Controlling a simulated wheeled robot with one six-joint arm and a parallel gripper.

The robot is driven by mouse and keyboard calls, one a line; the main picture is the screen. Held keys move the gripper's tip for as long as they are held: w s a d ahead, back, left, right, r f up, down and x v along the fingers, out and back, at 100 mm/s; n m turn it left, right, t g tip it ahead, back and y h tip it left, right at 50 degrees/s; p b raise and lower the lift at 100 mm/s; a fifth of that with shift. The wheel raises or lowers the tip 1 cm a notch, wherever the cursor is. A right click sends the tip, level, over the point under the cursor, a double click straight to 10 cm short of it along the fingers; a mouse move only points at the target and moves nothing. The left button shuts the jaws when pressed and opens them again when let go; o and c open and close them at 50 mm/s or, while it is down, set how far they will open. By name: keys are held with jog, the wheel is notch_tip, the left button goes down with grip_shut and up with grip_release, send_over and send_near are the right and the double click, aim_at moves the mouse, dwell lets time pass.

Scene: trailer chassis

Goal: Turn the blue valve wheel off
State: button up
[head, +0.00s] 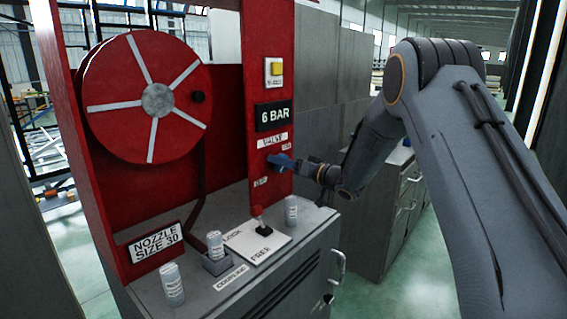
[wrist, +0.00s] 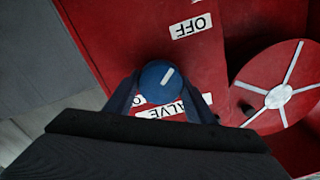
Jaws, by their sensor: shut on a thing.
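The blue valve wheel (wrist: 154,88) is a round knob with a white mark, on a red panel. In the wrist view its mark points up and to the right, towards the OFF label (wrist: 190,26). The VALVE label (wrist: 165,110) and another label beginning with O are partly hidden. In the head view the blue wheel (head: 279,160) sits below the VALVE label (head: 272,140), largely side-on. My gripper (head: 296,165) reaches it from the right. In the wrist view the gripper's fingers (wrist: 160,92) stand on both sides of the wheel, shut on it.
A red hose reel (head: 158,100) stands left of the panel. A yellow button (head: 276,68) and a 6 BAR sign (head: 273,116) are above the valve. Grey cabinets stand behind my arm.

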jog(key=shift+s+a+f, duration=0.1)
jog(key=shift+s+f, duration=0.05)
jog(key=shift+f, duration=0.15)
jog(key=o, duration=1)
jog(key=shift+a, duration=0.1)
jog(key=shift+o, duration=0.2)
jog(key=shift+r, duration=0.15)
jog(key=b+v, duration=0.2)
jog(key=v, duration=0.6)
